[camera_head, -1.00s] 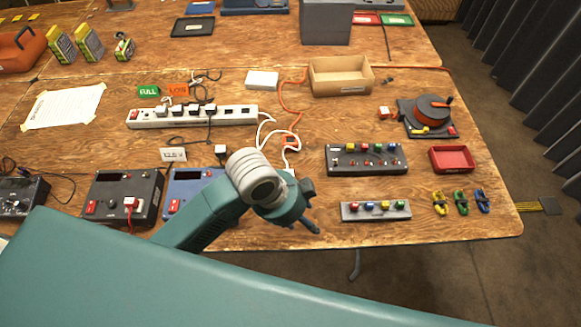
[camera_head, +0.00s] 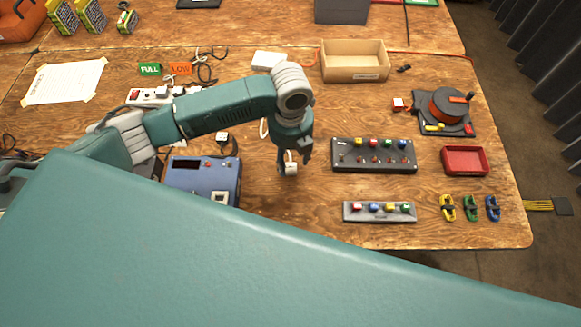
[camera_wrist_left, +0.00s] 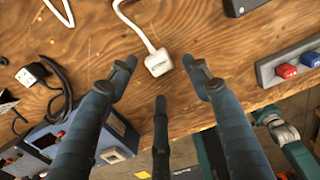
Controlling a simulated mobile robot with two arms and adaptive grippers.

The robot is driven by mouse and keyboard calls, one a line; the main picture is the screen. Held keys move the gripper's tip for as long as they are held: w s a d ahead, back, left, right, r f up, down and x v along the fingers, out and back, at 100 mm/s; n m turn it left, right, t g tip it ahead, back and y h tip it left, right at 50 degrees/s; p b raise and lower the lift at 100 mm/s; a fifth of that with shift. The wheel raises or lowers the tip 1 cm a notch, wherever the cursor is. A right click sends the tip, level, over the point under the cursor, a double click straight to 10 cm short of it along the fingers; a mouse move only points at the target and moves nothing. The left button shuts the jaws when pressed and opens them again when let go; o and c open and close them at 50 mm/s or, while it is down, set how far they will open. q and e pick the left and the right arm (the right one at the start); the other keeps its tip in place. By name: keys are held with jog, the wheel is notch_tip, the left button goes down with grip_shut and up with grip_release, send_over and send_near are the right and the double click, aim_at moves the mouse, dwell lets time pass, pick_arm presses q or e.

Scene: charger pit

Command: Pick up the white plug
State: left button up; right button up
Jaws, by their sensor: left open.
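The white plug (camera_wrist_left: 158,63) lies on the wooden table at the end of a white cable, in the upper middle of the left wrist view. In the head view the white plug (camera_head: 291,168) shows just below my left gripper (camera_head: 293,162), which partly hides it. My left gripper (camera_wrist_left: 160,68) is open and empty, pointing down. In the left wrist view the plug appears between its spread fingertips, and I see no finger closed on it.
A blue power unit (camera_head: 203,180) stands left of my gripper. A black button box (camera_head: 374,155) and a grey button strip (camera_head: 380,211) lie to the right. Another plug with a black cable (camera_head: 222,138) lies nearby. The table's front edge is close.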

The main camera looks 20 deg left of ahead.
aim_at(290, 165)
pick_arm(q)
jog(key=f, duration=0.2)
jog(key=f+p, duration=0.1)
jog(key=f, duration=0.1)
jog(key=shift+w+a+f, duration=0.1)
jog(key=shift+w+f, duration=0.05)
jog(key=shift+w, duration=0.05)
jog(key=shift+f, duration=0.55)
jog(key=shift+w, duration=0.1)
jog(key=c, duration=1.2)
pick_arm(e)
jog(key=shift+w+a+r, duration=0.35)
jog(key=shift+w+r, duration=0.35)
jog(key=shift+w, duration=0.05)
pick_arm(q)
jog(key=shift+r, duration=0.1)
